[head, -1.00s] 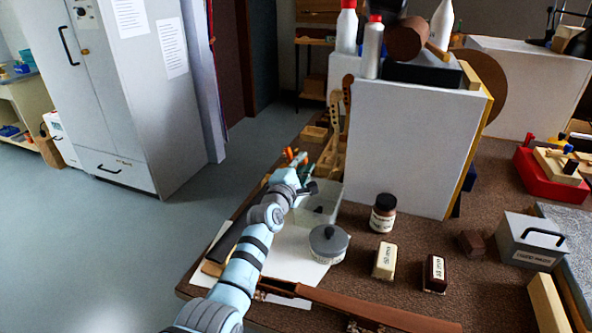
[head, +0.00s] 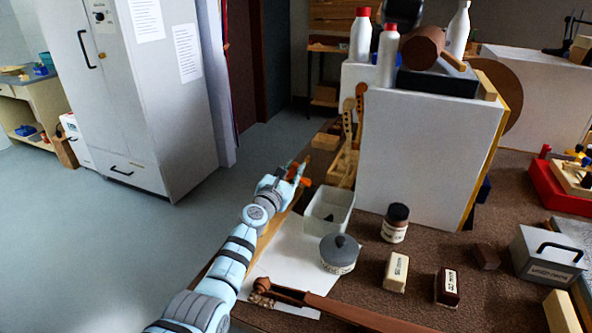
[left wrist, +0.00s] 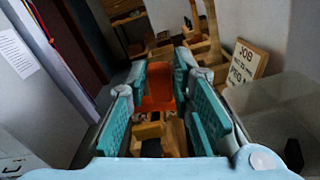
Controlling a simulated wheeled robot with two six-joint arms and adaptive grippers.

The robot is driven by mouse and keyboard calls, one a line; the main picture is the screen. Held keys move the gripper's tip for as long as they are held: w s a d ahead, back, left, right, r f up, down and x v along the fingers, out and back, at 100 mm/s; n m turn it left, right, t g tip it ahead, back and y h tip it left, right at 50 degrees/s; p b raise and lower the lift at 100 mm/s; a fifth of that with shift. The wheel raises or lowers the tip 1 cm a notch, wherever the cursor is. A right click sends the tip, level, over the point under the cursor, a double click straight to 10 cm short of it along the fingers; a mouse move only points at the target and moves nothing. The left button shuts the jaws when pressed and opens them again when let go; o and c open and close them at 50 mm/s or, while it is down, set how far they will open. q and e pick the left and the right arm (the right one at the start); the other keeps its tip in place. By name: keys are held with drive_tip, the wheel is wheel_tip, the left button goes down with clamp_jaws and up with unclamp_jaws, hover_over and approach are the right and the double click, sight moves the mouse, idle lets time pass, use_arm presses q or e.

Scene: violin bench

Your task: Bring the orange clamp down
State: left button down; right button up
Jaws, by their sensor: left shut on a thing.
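My left gripper (head: 297,175) reaches out along the far left edge of the bench, left of the clear plastic box. It is shut on the orange clamp (left wrist: 158,88), whose orange part shows between the fingers in the left wrist view. In the head view only small bits of orange (head: 307,181) show beside the fingers, the rest being hidden by the gripper. Pale wooden parts (left wrist: 160,132) show below the orange in the wrist view; I cannot tell whether they belong to the clamp. My right gripper is not in view.
Violin necks (head: 347,125) stand behind, beside a white panel (head: 428,150). A lettered wooden sign (left wrist: 246,63) is near the gripper. Open floor lies left.

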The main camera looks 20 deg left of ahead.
use_arm(q)
drive_tip(key=f+n, duration=0.2)
drive_tip(key=shift+a+n+b, duration=0.3)
drive_tip(key=shift+a, duration=0.1)
drive_tip(key=shift+f+n, duration=0.2)
drive_tip(key=shift+n, duration=0.2)
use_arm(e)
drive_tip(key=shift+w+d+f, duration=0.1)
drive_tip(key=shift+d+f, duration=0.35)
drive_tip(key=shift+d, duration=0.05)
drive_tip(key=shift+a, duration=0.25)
use_arm(q)
drive_tip(key=c, duration=1.6)
unclamp_jaws()
drive_tip(key=shift+o, duration=0.8)
drive_tip(key=shift+a, duration=0.1)
drive_tip(key=shift+w, duration=0.15)
drive_tip(key=shift+r, duration=0.1)
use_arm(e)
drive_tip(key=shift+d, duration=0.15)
